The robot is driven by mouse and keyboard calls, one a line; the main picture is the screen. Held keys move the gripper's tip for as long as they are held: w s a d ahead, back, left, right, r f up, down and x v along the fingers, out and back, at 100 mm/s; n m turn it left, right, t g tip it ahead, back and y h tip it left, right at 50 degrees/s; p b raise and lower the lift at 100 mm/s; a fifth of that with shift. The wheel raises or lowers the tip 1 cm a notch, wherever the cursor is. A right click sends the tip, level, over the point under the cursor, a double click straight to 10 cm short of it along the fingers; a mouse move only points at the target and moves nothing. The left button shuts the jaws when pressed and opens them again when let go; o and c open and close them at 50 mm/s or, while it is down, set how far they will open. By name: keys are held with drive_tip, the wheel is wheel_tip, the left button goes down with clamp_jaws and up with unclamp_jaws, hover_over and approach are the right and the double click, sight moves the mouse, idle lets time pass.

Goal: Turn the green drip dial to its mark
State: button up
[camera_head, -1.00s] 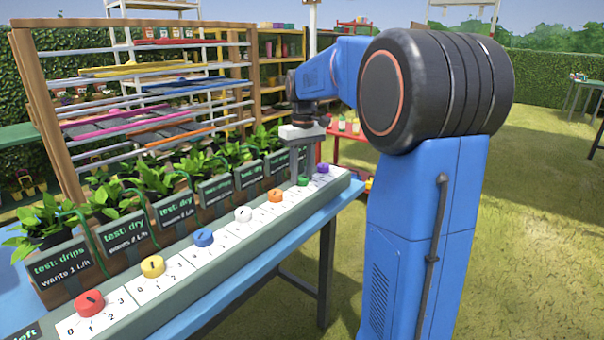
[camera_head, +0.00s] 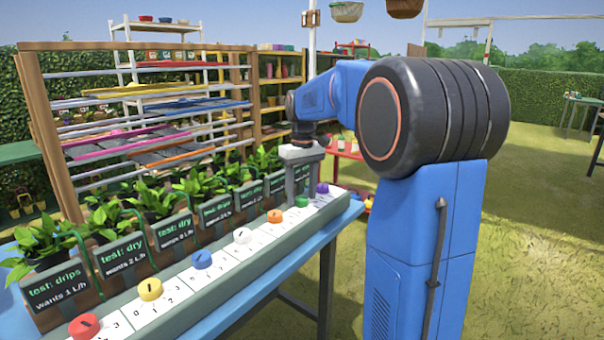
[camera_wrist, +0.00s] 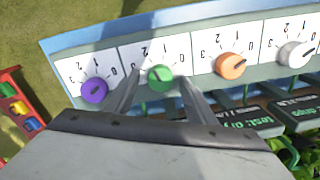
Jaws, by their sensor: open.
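The green dial (camera_wrist: 159,78) sits on its white numbered plate in the wrist view, with a dark pointer line on top. Its plate shows the figures 0 to 3; I cannot tell which one is its mark. It also shows in the head view (camera_head: 302,201), near the far end of the row. My gripper (camera_wrist: 157,88) points down, its two fingers apart on either side of the green dial as the wrist camera sees them. It also shows in the head view (camera_head: 300,189). Whether the fingers touch the dial cannot be told.
The purple dial (camera_wrist: 94,90) is close on one side of the green dial and the orange dial (camera_wrist: 231,66) on the other, then a white dial (camera_wrist: 295,54). Potted plants with black label boards (camera_head: 55,285) line the back of the dial strip. Grass lies beyond the bench (camera_head: 226,326).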

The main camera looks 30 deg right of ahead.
sight(303, 197)
wheel_tip(303, 197, up, 17)
drive_tip(key=shift+d, duration=0.2)
idle(0.3)
idle(0.4)
drive_tip(key=s+a+f+t, duration=0.1)
drive_tip(key=s+a+f, duration=0.4)
drive_tip(key=s+f, duration=0.4)
drive_tip(key=s+a+f+t, duration=0.2)
drive_tip(key=s+a+f, duration=0.3)
drive_tip(key=s+f, duration=0.4)
drive_tip(key=s+a+f+t, duration=0.1)
drive_tip(key=s+a+f, duration=0.5)
drive_tip(key=s+f, duration=0.3)
drive_tip(key=s, duration=0.3)
drive_tip(key=shift+s+f+t, duration=0.15)
drive_tip(key=shift+s+t, duration=0.05)
drive_tip(key=shift+t, duration=0.2)
drive_tip(key=shift+a, duration=0.2)
